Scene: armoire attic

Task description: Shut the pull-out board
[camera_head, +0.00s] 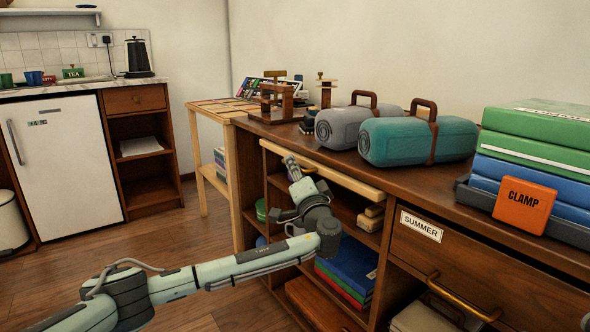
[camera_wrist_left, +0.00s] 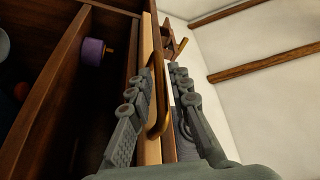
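The pull-out board (camera_head: 330,172) is a pale wooden strip just under the dark counter top. It sticks out a little from the cabinet front. In the left wrist view the board (camera_wrist_left: 152,150) runs up the middle, with a curved brass handle (camera_wrist_left: 160,95) on it. My left gripper (camera_head: 291,162) is at the board's front, toward its left part. Its two fingers (camera_wrist_left: 160,70) stand apart on either side of the handle, and I cannot tell whether they touch it. My right gripper is not in view.
Below the board are open shelves with folders (camera_head: 348,266). A drawer marked SUMMER (camera_head: 480,262) with a brass handle is to the right. On the counter (camera_head: 395,180) stand grey (camera_head: 345,125) and teal (camera_head: 420,141) canisters. The floor in front is clear.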

